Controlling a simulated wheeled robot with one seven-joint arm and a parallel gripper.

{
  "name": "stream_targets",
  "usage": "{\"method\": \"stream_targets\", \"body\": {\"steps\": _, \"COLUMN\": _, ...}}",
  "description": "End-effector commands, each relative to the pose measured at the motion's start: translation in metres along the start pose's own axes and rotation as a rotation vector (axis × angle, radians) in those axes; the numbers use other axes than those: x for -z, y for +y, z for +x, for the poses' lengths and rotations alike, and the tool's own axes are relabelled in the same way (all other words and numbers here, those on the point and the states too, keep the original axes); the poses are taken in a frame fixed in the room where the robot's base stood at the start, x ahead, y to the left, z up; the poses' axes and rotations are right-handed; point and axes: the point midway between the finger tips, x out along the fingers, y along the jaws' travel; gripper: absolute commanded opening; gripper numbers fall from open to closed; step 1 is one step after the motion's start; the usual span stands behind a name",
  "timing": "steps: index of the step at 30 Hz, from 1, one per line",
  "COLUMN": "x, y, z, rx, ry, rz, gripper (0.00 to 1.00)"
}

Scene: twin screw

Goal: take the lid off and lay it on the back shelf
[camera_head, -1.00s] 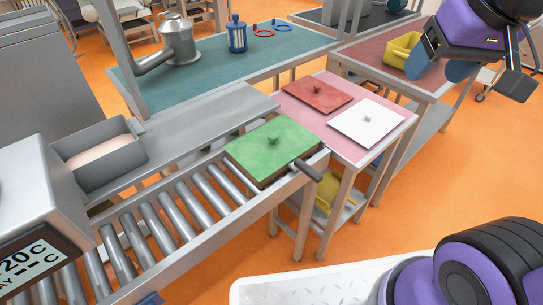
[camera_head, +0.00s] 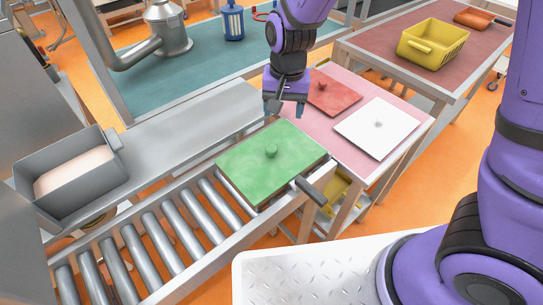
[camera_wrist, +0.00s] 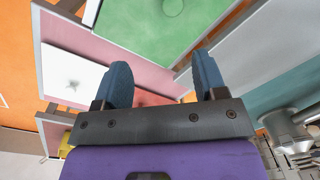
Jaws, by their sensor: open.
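The green lid (camera_head: 262,170) with a round knob (camera_head: 271,151) lies flat on a pan at the end of the roller conveyor. The pan's dark handle (camera_head: 311,190) sticks out to the right. My gripper (camera_head: 285,108) is open and empty above and behind the lid, apart from the knob. In the wrist view my blue fingers (camera_wrist: 165,80) are spread, with the green lid (camera_wrist: 150,30) beyond them. The grey back shelf (camera_head: 180,140) runs behind the rollers and its visible part is bare.
A pink table (camera_head: 300,118) at the right holds a red lid (camera_head: 333,97) and a white lid (camera_head: 376,127). A grey bin (camera_head: 115,152) stands at the left end of the shelf. A yellow basket (camera_head: 433,48) is on the far right table.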

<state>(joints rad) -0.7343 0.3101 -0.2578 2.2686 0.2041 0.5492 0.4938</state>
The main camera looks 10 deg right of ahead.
Motion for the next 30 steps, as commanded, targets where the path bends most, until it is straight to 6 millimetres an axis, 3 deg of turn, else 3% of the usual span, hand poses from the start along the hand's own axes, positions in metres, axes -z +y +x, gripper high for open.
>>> {"method": "stream_targets", "body": {"steps": 3, "x": -0.003, "y": -0.012, "z": 0.023, "rx": -0.029, "ry": -0.007, "rz": 0.006, "gripper": 0.65}}
{"method": "stream_targets", "body": {"steps": 6, "x": -0.004, "y": -0.016, "z": 0.032, "rx": -0.04, "ry": -0.008, "rz": 0.011, "gripper": 0.65}}
{"method": "stream_targets", "body": {"steps": 15, "x": -0.004, "y": -0.016, "z": 0.072, "rx": -0.045, "ry": -0.011, "rz": 0.016, "gripper": 0.65}}
{"method": "stream_targets", "body": {"steps": 26, "x": -0.005, "y": -0.017, "z": 0.1, "rx": -0.044, "ry": -0.009, "rz": 0.014, "gripper": 0.65}}
{"method": "stream_targets", "body": {"steps": 30, "x": -0.006, "y": -0.021, "z": 0.119, "rx": -0.045, "ry": -0.01, "rz": 0.015, "gripper": 0.65}}
